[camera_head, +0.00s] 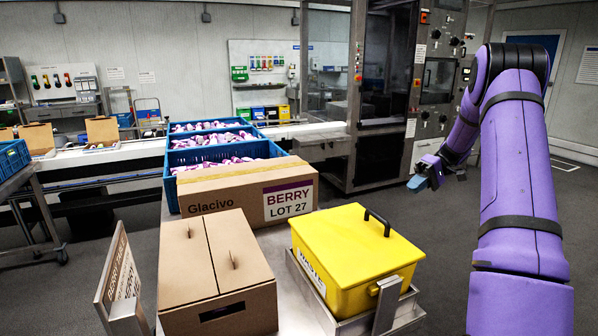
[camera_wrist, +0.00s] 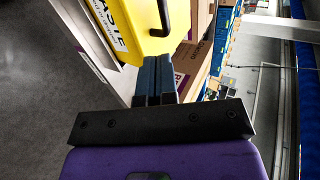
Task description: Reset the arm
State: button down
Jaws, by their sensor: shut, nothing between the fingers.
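My purple arm reaches forward on the right in the head view. My gripper (camera_head: 418,184) hangs in the air to the right of the yellow waste box, apart from everything. In the wrist view my gripper (camera_wrist: 154,62) has its two dark fingers side by side, shut, with nothing between them. The yellow waste box (camera_head: 345,262) has its lid on and a black handle on top. It also shows at the top of the wrist view (camera_wrist: 139,16), beyond the fingertips.
A closed brown carton (camera_head: 213,262) and a long carton marked BERRY LOT 27 (camera_head: 232,197) stand on the bench left of the yellow box. Blue crates (camera_head: 172,187) of wrapped lollies are behind. A sign (camera_head: 116,268) stands front left. Machine cabinets (camera_head: 379,110) are at the back. Floor right of the bench is clear.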

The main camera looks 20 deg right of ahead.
jog(key=s+a+r+h, duration=0.4)
jog(key=a+r, duration=0.4)
jog(key=a, duration=0.3)
jog(key=s+a+r+h, duration=0.35)
jog(key=a+r, duration=0.35)
jog(key=a, duration=0.4)
jog(key=s+a+t+h, duration=0.1)
jog(key=s+a+t, duration=0.1)
jog(key=s, duration=0.4)
jog(key=s+a+r+t+h, duration=0.1)
jog(key=s+a+t+h, duration=0.1)
jog(key=s+a, duration=0.3)
jog(key=s+a+t+h, duration=0.1)
jog(key=s+a, duration=0.2)
jog(key=s, duration=0.6)
jog(key=shift+a+r+t+h, duration=0.25)
jog(key=shift+a+t+h, duration=0.1)
jog(key=shift+t, duration=0.05)
